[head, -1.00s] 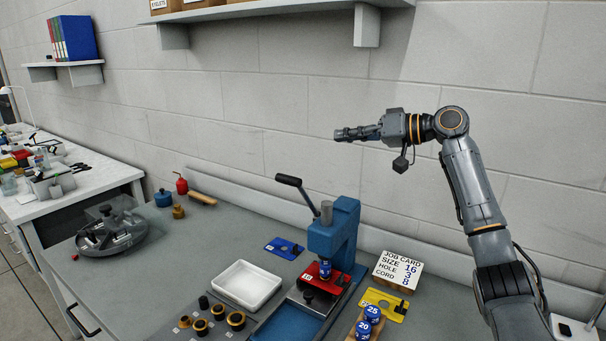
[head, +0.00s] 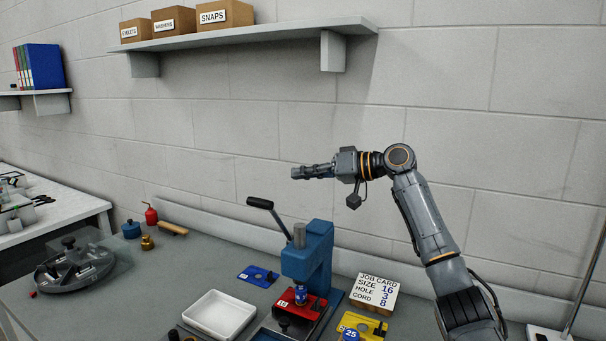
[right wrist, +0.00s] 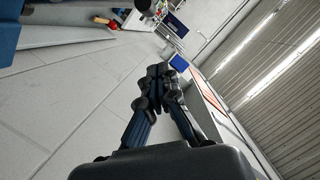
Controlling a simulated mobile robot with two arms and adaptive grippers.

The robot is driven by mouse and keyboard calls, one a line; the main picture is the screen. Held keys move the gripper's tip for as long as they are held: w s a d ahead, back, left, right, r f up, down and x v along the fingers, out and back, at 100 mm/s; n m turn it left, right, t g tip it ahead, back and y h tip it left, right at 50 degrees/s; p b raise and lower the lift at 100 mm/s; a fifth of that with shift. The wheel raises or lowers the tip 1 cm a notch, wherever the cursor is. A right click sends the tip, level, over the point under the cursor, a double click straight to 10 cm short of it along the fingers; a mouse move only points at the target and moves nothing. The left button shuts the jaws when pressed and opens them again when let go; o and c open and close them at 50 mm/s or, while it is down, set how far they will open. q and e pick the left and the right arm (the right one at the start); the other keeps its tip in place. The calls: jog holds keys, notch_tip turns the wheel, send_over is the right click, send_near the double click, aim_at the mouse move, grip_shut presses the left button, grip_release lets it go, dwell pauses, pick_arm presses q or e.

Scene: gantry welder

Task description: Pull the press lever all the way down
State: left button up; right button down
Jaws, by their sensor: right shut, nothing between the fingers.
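The blue press (head: 318,255) stands on the grey bench in the head view. Its lever (head: 268,215) slants up and to the left from the press head and ends in a black grip (head: 260,203). My right gripper (head: 297,172) is shut and empty. In the picture it is above and to the right of the lever grip, clear of it, with its fingers pointing left. In the right wrist view its closed fingers (right wrist: 160,75) point away, and a blue piece that looks like part of the press shows at the left edge. My left gripper is out of view.
A white tray (head: 219,315) sits left of the press. A job card (head: 374,291) and a yellow plate (head: 362,327) lie to its right. A wall shelf (head: 250,36) holds several boxes above. A blue plate (head: 258,276) lies behind the tray.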

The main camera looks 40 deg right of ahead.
jog(key=w+a+f+p, duration=0.1)
jog(key=w, duration=0.1)
jog(key=w+a+f+p, duration=0.1)
jog(key=a, duration=0.1)
jog(key=w+a+f, duration=0.1)
jog(key=w, duration=0.1)
jog(key=shift+w+a+f+p, duration=0.2)
jog(key=shift+w+a+p, duration=0.1)
jog(key=shift+a+p, duration=0.1)
jog(key=shift+s+a+f, duration=0.25)
jog(key=shift+f, duration=0.3)
jog(key=shift+a+f, duration=0.1)
